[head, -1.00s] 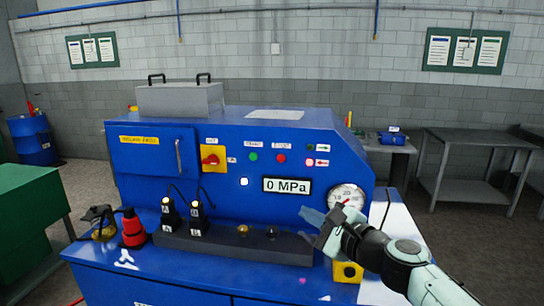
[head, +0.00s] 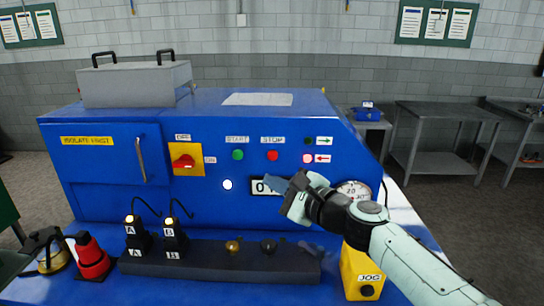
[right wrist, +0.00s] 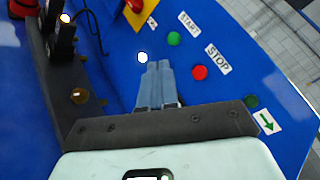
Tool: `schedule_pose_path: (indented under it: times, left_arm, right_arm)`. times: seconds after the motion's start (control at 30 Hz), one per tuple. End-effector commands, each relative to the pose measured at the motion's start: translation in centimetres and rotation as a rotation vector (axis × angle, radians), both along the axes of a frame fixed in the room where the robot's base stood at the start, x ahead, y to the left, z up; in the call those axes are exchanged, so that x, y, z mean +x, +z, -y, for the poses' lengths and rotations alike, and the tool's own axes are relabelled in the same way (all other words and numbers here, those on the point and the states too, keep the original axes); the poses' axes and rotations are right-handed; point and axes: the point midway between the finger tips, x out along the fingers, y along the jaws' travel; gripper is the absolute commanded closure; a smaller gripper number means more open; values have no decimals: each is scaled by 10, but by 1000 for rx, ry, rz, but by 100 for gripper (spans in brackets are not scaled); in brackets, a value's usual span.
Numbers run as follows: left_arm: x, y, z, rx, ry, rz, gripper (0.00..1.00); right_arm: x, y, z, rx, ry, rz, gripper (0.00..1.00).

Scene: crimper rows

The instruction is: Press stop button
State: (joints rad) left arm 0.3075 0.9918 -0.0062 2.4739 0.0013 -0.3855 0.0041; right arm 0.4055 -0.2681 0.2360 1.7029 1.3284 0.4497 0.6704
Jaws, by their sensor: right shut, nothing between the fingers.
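The red stop button (head: 272,155) sits on the blue machine's front panel under a STOP label (head: 272,140). It also shows in the right wrist view (right wrist: 200,72), just right of my fingertips. The green start button (head: 238,155) is to its left. My right gripper (head: 268,186) is shut and empty, in front of the pressure display (head: 258,187) and partly covering it. In the head view its tips are a little below the stop button; I see no contact. My left gripper is not in view.
A red rotary switch (head: 184,161) on a yellow plate is left of the buttons. Two lamps with arrow labels are on the right. A dark ledge (head: 205,262) with black connectors lies below, beside a yellow JOG box (head: 360,272). A gauge (head: 354,190) is partly behind my right arm.

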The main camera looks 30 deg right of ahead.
Motion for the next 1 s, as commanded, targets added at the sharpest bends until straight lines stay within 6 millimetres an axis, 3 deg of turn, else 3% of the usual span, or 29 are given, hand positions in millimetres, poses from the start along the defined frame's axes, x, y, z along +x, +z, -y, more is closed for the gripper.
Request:
schedule_pose_path:
  times: [0.6, 1.0]
  left_arm:
    - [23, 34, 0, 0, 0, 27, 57]
    - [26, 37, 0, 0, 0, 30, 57]
  right_arm:
    - [64, 2, 39, 2, 1, 0, 100]
    - [73, 0, 45, 0, 0, 0, 100]
